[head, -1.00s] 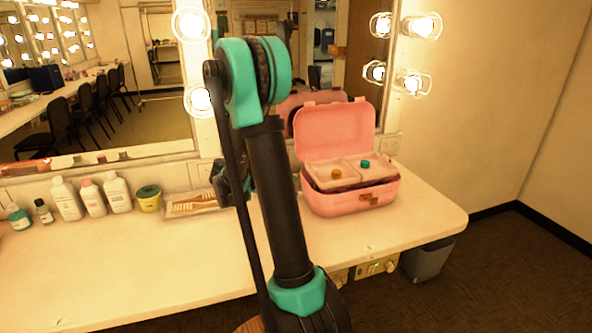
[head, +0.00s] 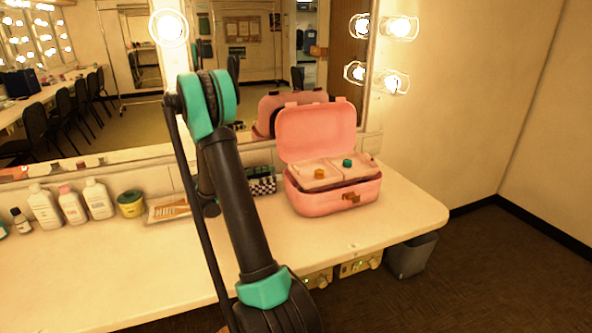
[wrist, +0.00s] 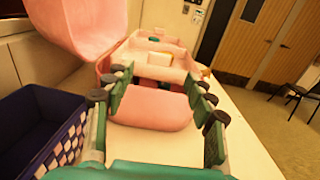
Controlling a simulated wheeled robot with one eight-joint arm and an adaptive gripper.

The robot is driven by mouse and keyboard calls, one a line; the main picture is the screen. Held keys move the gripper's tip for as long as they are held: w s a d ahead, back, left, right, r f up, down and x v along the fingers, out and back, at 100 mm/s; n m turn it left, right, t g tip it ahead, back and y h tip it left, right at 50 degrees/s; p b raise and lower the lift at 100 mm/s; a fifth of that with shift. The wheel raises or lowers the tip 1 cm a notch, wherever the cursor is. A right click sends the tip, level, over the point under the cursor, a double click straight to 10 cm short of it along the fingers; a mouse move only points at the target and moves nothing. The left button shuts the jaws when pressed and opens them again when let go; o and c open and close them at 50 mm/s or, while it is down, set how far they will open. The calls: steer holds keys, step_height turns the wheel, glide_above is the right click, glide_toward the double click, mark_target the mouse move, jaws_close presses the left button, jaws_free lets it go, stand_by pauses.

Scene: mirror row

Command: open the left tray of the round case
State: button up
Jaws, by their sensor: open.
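The round case (head: 330,203) is pink with rounded corners and stands on the counter, its lid (head: 318,132) raised. Inside are two pale pink trays side by side. The left tray (head: 308,184) has an orange knob (head: 320,174); the right tray (head: 367,163) has a green knob (head: 347,162). In the wrist view, the case's side wall (wrist: 150,110) lies ahead, beyond and between the fingers. My gripper (wrist: 158,78) is open, with nothing seen between its fingers. In the head view it is hidden behind my arm.
A dark checkered basket (wrist: 40,125) stands close left of my gripper in the wrist view; it also shows in the head view (head: 262,186). Bottles (head: 97,197), a yellow tub (head: 131,204) and a brush tray (head: 166,209) line the mirror. The front counter is clear.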

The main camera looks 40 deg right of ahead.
mark_target(295, 169)
steer(key=x, duration=1)
steer(key=shift+c, duration=0.6)
jaws_close()
